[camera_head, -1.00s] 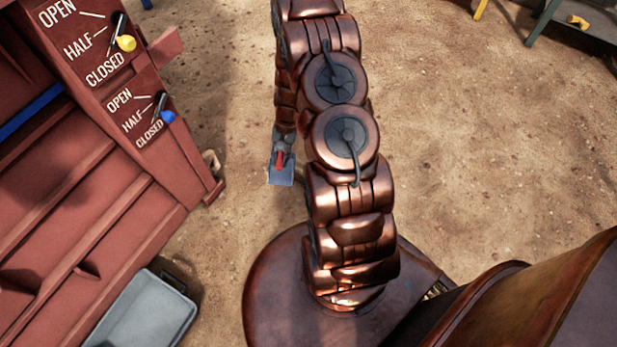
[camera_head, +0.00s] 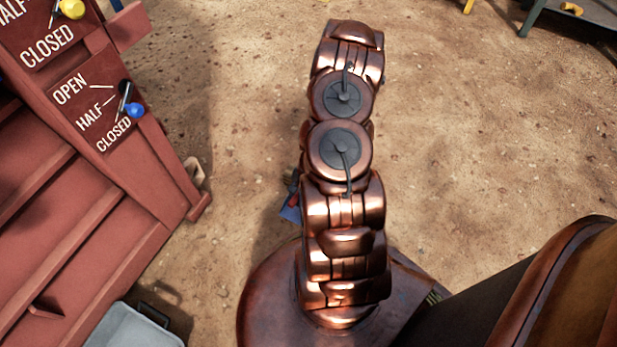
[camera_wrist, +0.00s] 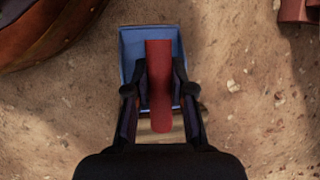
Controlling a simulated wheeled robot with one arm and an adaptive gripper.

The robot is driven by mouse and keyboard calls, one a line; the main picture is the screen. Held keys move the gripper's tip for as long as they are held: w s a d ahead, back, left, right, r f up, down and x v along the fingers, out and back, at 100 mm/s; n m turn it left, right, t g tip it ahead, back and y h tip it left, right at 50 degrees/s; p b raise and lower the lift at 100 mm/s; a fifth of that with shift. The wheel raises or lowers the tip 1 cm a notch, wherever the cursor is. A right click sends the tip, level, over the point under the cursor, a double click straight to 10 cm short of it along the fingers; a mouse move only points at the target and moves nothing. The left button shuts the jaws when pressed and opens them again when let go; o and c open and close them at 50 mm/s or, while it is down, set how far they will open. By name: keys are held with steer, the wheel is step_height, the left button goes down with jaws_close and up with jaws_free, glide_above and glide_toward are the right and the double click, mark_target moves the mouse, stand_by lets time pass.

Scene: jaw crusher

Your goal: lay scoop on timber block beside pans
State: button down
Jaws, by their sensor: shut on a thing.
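The scoop has a blue pan (camera_wrist: 130,45) and a red handle (camera_wrist: 158,90). My gripper (camera_wrist: 160,72) is shut on the handle, one dark finger on each side in the wrist view. The pan points to the top of that view, above bare sand. In the head view only a bit of the scoop (camera_head: 290,213) shows, left of my arm; the arm hides the rest and my gripper. A pale tan piece (camera_wrist: 160,134) shows between the fingers below the handle; I cannot tell what it is. I cannot make out the timber block for certain.
A red machine with lever panels marked OPEN, HALF and CLOSED (camera_head: 90,110) stands at the left. A grey pan (camera_head: 135,328) sits at its foot. A small pale object (camera_head: 194,172) lies beside its corner. Sandy ground right of my arm is open.

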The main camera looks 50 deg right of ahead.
steer(key=w+d+f+b, duration=0.1)
steer(key=w+d+b, duration=0.1)
steer(key=d, duration=0.2)
steer(key=w+d+f+b, duration=0.2)
steer(key=d, duration=0.3)
steer(key=w+d+f+b, duration=0.2)
steer(key=w+d, duration=0.1)
steer(key=d, duration=0.1)
steer(key=shift+d, duration=0.4)
steer(key=c, duration=1)
jaws_free()
steer(key=shift+f, duration=0.1)
